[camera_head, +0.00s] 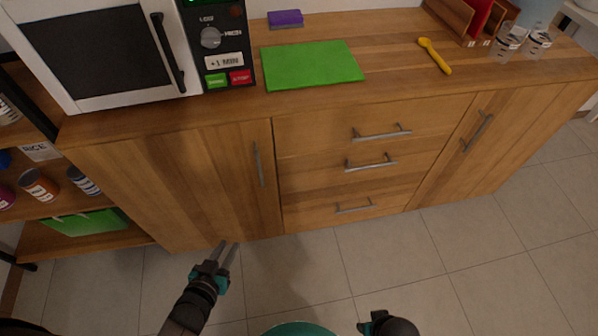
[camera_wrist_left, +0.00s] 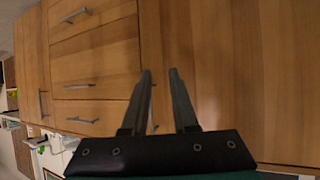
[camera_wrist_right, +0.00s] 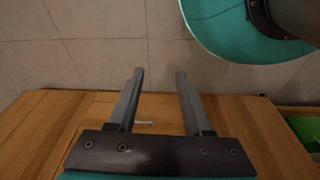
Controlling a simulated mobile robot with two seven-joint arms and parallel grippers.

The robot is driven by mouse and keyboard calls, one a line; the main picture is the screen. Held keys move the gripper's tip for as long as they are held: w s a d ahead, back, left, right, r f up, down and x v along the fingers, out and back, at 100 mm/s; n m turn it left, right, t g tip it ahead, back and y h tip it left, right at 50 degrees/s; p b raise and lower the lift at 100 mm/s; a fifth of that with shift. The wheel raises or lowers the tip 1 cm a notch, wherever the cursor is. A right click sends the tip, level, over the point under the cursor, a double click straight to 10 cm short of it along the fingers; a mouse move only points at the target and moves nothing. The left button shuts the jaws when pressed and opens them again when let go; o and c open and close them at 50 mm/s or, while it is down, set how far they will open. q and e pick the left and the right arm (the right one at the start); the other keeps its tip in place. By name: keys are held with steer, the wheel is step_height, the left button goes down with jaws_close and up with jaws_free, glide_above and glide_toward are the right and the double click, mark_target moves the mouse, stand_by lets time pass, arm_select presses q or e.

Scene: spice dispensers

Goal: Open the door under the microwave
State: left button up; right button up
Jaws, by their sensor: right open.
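The door (camera_head: 195,185) under the microwave (camera_head: 105,50) is a wooden cabinet front, shut flush with the drawers. Its grey vertical bar handle (camera_head: 258,164) is near its right edge. My left gripper (camera_head: 228,246) is open and empty, low in front of the door, below and left of the handle. In the left wrist view, the left gripper (camera_wrist_left: 160,73) points at the door (camera_wrist_left: 205,65); a grey piece, seemingly the handle (camera_wrist_left: 154,112), shows between the fingers. My right gripper is at the bottom edge of the head view; in the right wrist view, the right gripper (camera_wrist_right: 160,72) is open and empty.
Three drawers (camera_head: 350,160) with bar handles are right of the door, then another door (camera_head: 470,150). An open shelf (camera_head: 85,240) with jars stands at the left. The countertop holds a green board (camera_head: 312,66) and yellow spoon (camera_head: 435,57). The tiled floor (camera_head: 480,265) is clear.

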arm_select(q)
steer(key=w+r+m+t+h+b, duration=0.1)
steer(key=w+r+t+h+b, duration=0.1)
steer(key=w+r+t+b, duration=0.25)
step_height(320, 180, up, 5)
steer(key=m+h+b, duration=0.2)
steer(key=b, duration=0.7)
glide_above(262, 181)
steer(key=shift+w+a+t, duration=0.1)
steer(key=shift+w+t, duration=0.2)
steer(key=shift+t, duration=0.05)
arm_select(e)
steer(key=w+r+t, duration=0.2)
steer(key=w+r, duration=0.5)
steer(key=r, duration=0.1)
steer(key=shift+a+r, duration=0.35)
steer(key=shift+a, duration=0.1)
arm_select(q)
jaws_close()
